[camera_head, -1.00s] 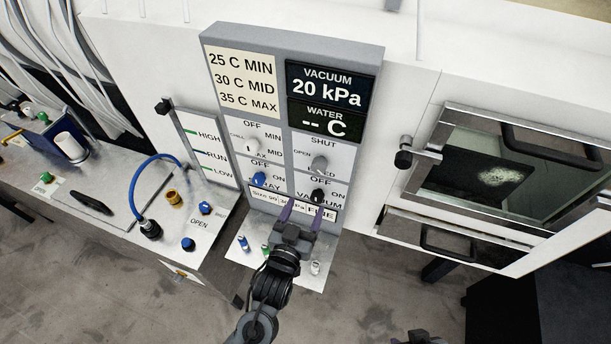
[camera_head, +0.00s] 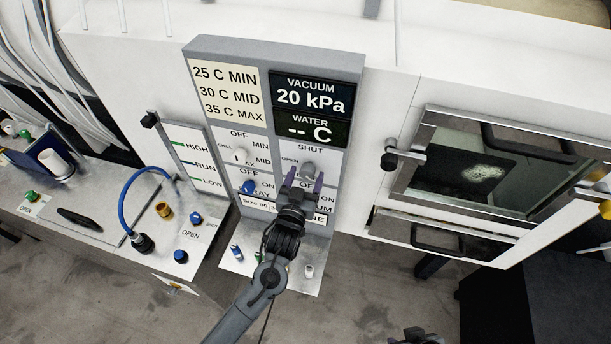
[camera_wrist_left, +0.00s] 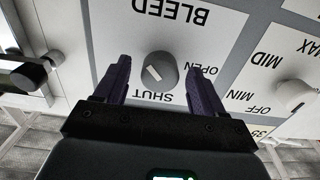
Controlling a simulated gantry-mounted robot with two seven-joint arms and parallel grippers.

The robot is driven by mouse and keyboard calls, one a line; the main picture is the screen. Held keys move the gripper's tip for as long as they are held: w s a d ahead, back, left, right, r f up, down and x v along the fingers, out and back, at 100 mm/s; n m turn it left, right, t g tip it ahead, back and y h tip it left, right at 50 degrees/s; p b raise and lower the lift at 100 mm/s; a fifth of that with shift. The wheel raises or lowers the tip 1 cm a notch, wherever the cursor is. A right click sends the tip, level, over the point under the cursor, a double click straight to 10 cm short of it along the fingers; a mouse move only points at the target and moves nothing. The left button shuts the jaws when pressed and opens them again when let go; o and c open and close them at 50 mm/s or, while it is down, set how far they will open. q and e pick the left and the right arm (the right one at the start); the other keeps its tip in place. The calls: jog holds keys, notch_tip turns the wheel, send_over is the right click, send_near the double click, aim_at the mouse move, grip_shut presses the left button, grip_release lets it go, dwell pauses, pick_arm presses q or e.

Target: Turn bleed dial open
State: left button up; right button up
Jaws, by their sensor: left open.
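The bleed dial (camera_head: 308,170) is a grey round knob on the upright control panel, below the word SHUT and right of the word OPEN. In the left wrist view the dial (camera_wrist_left: 160,72) shows a short slanted white mark, with SHUT, OPEN and BLEED printed upside down around it. My left gripper (camera_head: 304,178) is open in front of the dial. Its two purple fingers (camera_wrist_left: 158,78) stand on either side of the dial, with gaps between them and the knob. Whether the fingertips reach level with the knob is unclear.
Displays (camera_head: 313,100) above read VACUUM 20 kPa and WATER -- C. A white knob (camera_head: 240,156) and a blue knob (camera_head: 248,187) sit left of the dial. My arm hides part of the lower panel. A door with a handle (camera_head: 391,159) stands to the right.

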pick_arm(q)
jog(key=shift+w, duration=0.15)
jog(key=c, duration=1.1)
